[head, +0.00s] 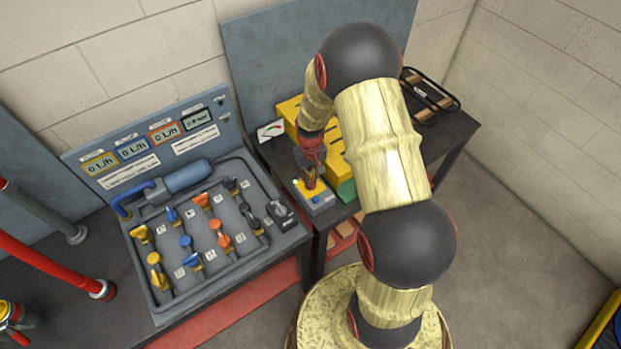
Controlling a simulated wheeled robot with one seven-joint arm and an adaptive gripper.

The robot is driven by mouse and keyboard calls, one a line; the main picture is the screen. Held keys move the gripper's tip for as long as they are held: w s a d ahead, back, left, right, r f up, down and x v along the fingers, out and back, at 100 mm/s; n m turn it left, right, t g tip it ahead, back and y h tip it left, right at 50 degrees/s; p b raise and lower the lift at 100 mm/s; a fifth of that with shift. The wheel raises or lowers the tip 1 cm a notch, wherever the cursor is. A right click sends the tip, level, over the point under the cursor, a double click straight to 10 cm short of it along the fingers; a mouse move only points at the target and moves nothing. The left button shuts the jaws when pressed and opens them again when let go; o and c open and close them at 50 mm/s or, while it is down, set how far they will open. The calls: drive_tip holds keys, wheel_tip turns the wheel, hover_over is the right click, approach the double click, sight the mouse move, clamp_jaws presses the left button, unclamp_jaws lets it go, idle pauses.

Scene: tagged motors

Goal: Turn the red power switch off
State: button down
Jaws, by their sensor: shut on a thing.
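A small grey switch box with a yellow top (322,198) sits on the dark bench to the right of the valve panel. My gripper (310,182) reaches down to this box from above, its fingertips at the yellow top. It is shut on the red power switch, which is mostly hidden between the fingers. Whether the switch is on or off cannot be told at this size.
A yellow and green case (344,188) stands close behind the box, partly hidden by my arm. A valve panel (150,300) with several coloured handles and displays lies to the left. A black rack (447,104) is on the bench at the back right.

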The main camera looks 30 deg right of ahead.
drive_tip(key=shift+n, duration=1.1)
drive_tip(key=c, duration=1.9)
unclamp_jaws()
drive_tip(key=shift+r, duration=0.1)
wheel_tip(320, 180, up, 12)
drive_tip(key=shift+f, duration=0.1)
